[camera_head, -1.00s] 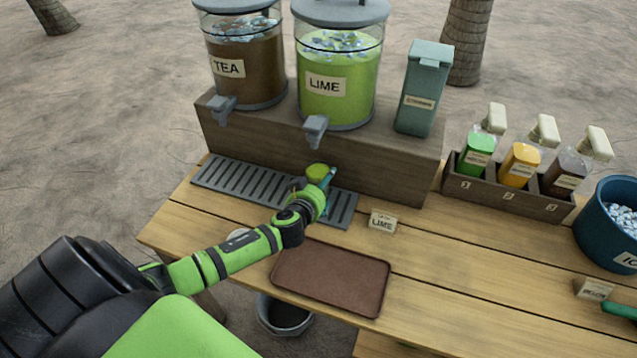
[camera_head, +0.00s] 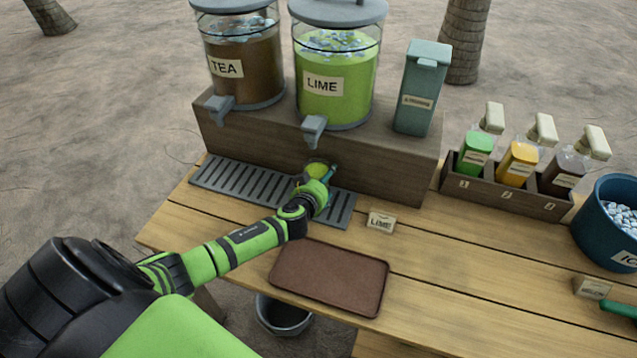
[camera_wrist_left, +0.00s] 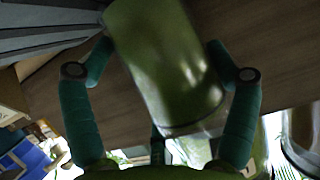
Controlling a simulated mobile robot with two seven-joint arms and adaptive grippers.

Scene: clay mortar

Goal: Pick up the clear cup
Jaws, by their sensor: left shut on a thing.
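The clear cup (camera_wrist_left: 165,65) fills the middle of the left wrist view, with green liquid showing through its wall. In the head view only its top (camera_head: 317,168) shows, above my left gripper (camera_head: 322,180) and in front of the wooden dispenser stand. In the left wrist view the two teal fingers of my left gripper (camera_wrist_left: 160,75) lie on either side of the cup, shut on it. The cup is over the metal drip grate (camera_head: 235,187), below and near the lime dispenser's tap (camera_head: 314,127). Its base is hidden by the gripper in the head view. My right gripper is not in view.
The lime dispenser (camera_head: 337,85) and tea dispenser (camera_head: 242,65) stand on the wooden stand (camera_head: 380,170). A brown tray (camera_head: 328,278) lies in front of the grate, beside a LIME card (camera_head: 381,222). Bottles in a rack (camera_head: 510,190) and an ice bucket (camera_head: 605,235) stand at right.

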